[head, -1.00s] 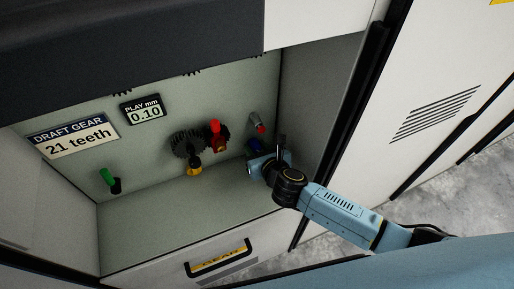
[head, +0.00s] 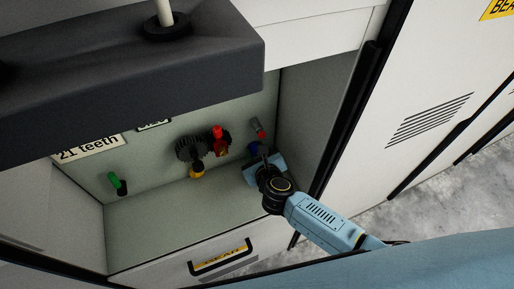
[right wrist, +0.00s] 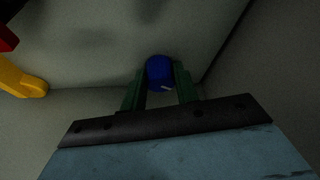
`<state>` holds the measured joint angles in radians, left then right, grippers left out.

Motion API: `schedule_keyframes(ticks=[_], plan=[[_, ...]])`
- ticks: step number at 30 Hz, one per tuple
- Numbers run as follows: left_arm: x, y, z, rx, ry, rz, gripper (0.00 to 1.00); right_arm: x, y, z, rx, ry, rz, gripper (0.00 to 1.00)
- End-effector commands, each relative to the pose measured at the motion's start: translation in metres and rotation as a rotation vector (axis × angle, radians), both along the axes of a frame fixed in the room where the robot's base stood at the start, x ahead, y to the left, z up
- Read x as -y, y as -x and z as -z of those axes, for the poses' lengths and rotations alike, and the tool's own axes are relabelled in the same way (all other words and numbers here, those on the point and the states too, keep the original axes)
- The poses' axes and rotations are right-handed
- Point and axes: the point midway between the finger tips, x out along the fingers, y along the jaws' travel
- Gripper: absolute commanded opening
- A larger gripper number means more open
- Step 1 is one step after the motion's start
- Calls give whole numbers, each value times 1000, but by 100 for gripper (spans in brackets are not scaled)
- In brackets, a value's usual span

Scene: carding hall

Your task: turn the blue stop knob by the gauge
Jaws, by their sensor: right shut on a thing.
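The blue stop knob (head: 253,147) is low on the back wall of the recess, near its right corner. In the right wrist view the knob (right wrist: 159,72) sits between two green fingers, with a small pale mark on its lower edge. My right gripper (head: 258,152) is shut on it, its arm coming from the lower right. The play readout (head: 153,125) on the back wall is almost wholly hidden by the dark hood. My left gripper is out of view.
A grey-red cylinder (head: 258,128) is just above the knob. Left of it are a red lever (head: 217,137), a dark gear (head: 189,149), a yellow part (head: 197,171) and a green lever (head: 117,184). The dark hood (head: 130,85) overhangs the recess; its right wall (head: 310,140) is close to my gripper.

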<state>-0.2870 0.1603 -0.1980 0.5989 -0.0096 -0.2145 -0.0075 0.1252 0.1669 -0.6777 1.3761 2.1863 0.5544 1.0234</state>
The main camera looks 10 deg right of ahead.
Motion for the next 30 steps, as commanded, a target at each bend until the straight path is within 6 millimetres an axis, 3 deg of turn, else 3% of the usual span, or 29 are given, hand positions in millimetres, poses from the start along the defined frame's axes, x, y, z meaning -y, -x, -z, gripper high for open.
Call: schedule_keyframes(ticks=[8,22,25,30], plan=[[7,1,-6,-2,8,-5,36,-3,2,3,46,257,-1,7],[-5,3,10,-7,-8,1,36,-5,2,7,129,682,-2,7],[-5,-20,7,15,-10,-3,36,-6,3,8,144,760,-3,7],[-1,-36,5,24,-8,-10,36,-6,2,8,166,864,-2,7]])
